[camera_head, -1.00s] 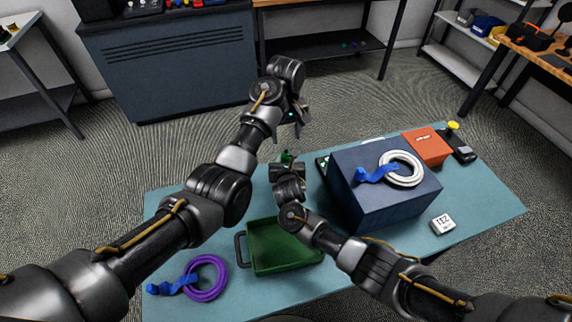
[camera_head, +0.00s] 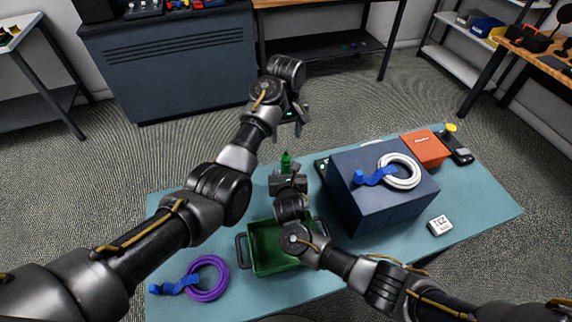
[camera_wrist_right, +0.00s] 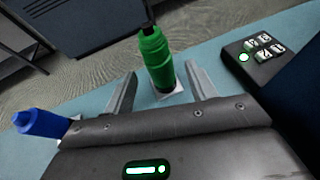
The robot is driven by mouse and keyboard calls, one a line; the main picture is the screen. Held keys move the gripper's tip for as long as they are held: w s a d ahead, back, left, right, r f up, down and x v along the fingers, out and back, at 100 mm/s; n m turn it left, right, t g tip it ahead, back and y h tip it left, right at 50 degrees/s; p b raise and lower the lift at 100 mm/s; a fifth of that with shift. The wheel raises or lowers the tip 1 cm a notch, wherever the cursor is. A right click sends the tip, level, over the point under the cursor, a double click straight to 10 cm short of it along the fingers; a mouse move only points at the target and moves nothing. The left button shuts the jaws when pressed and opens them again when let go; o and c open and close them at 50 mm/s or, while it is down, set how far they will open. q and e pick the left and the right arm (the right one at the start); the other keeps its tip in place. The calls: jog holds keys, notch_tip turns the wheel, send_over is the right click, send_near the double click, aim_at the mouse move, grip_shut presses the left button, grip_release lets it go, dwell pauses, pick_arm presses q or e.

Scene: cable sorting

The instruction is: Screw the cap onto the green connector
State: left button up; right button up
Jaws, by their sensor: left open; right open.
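The green connector (camera_head: 286,161) stands upright near the far edge of the table. My left gripper (camera_head: 290,122) is open and looks empty, higher up beyond the far edge. No separate cap can be made out.
A green tray (camera_head: 262,267) lies under my right arm. A dark blue box (camera_head: 378,212) carrying a white cable coil (camera_head: 402,171) stands to the right. A purple coil (camera_head: 207,277) lies front left. A black panel with several keys (camera_wrist_right: 262,50) is right of the connector.

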jog(key=shift+p+v, duration=0.4)
jog(key=shift+v, duration=1.95)
